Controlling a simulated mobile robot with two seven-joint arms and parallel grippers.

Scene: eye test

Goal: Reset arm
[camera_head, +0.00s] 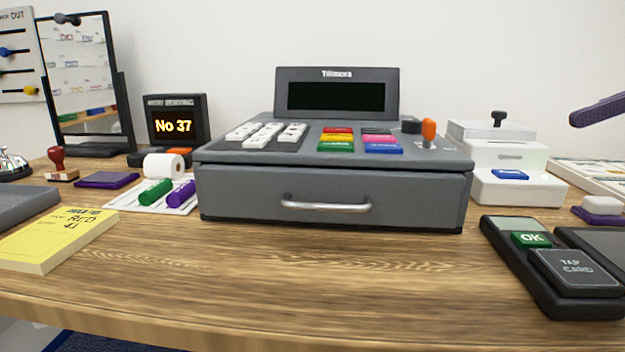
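Neither of my grippers shows in the head view, and no part of my arms is clearly seen. A grey cash register (335,170) stands in the middle of the table, its drawer shut, with a silver handle (335,203) on the front. Its top has white keys, several coloured keys and an orange-tipped lever (428,131) standing upright at the right. A dark purple bar (601,110) juts in from the right edge; what it belongs to is out of view.
A yellow pad (55,243) lies front left. A purple pad (108,180), red-handled stamp (60,162), paper roll (163,165) and number display (175,126) stand behind. A card terminal (530,270) and white device (505,165) are right. The front middle of the wooden table (300,275) is clear.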

